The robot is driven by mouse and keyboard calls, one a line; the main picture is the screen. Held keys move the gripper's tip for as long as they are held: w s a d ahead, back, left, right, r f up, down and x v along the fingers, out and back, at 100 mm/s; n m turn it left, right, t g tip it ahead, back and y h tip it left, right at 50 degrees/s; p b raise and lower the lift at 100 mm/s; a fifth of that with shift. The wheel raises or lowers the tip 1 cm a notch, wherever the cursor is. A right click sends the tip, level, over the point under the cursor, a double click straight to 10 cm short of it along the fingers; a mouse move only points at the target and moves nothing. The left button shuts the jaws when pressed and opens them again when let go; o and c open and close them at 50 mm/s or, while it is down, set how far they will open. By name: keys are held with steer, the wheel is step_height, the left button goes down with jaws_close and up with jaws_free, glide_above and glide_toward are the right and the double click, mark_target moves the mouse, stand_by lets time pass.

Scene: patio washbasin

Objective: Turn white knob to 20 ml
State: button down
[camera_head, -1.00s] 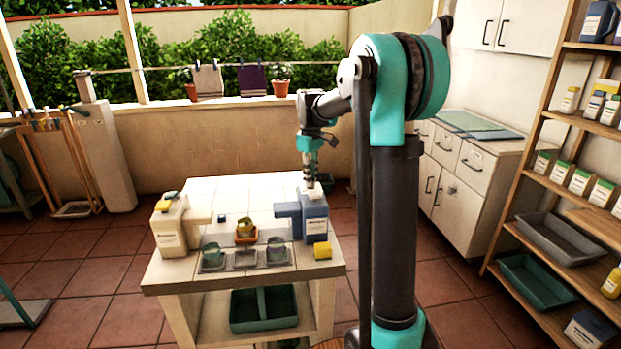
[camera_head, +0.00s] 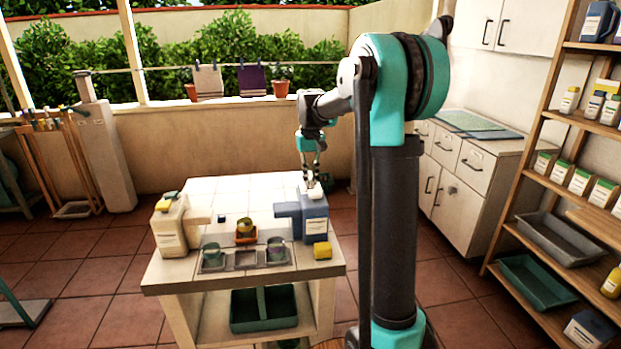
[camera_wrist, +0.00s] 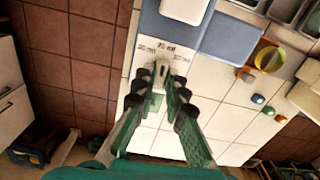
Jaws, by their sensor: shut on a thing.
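The white knob (camera_wrist: 162,70) lies between the fingertips of my gripper (camera_wrist: 161,82) in the wrist view, and the gripper is shut on it. Small printed ml marks (camera_wrist: 166,45) fan out just above the knob; the figures are too blurred to read surely. The knob's pointer direction is hard to tell. In the head view my gripper (camera_head: 313,184) points down at the top of this dispenser (camera_head: 315,210), at the table's right side; the fingers partly hide the knob there.
A cream dispenser (camera_head: 170,228) stands at the table's left. A yellow block (camera_head: 322,250) lies at the front right. The rear tabletop is mostly clear.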

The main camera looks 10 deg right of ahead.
mark_target(311, 180)
steer(key=shift+m, duration=0.4)
steer(key=c, duration=1.6)
jaws_free()
steer(key=shift+o, duration=0.2)
steer(key=shift+r, duration=0.1)
step_height(311, 180, up, 12)
steer(key=shift+s, duration=0.1)
